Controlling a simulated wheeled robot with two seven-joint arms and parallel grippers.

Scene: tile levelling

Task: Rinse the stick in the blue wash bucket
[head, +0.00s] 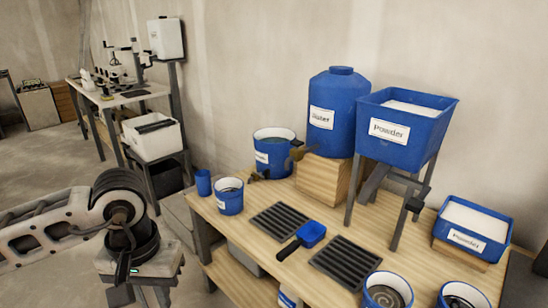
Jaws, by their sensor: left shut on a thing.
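My left gripper (122,292) is at the lower left, below its dark wrist, in front of and left of the workbench. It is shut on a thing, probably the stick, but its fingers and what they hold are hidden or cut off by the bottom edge. No stick shows on the bench. A blue bucket with a white inside (262,157) stands at the bench's back edge. A smaller blue bucket (229,203) with grey liquid stands at the left end. Their labels are too small to read, so I cannot tell which is the wash bucket. My right gripper is not in view.
The wooden bench (243,238) also bears a blue cup (204,183), dark grates (278,221), a blue scoop (311,235), a water tank (337,115) and powder bins (403,130). Two more buckets (386,292) stand at the front right. A second table (125,98) is at the back left.

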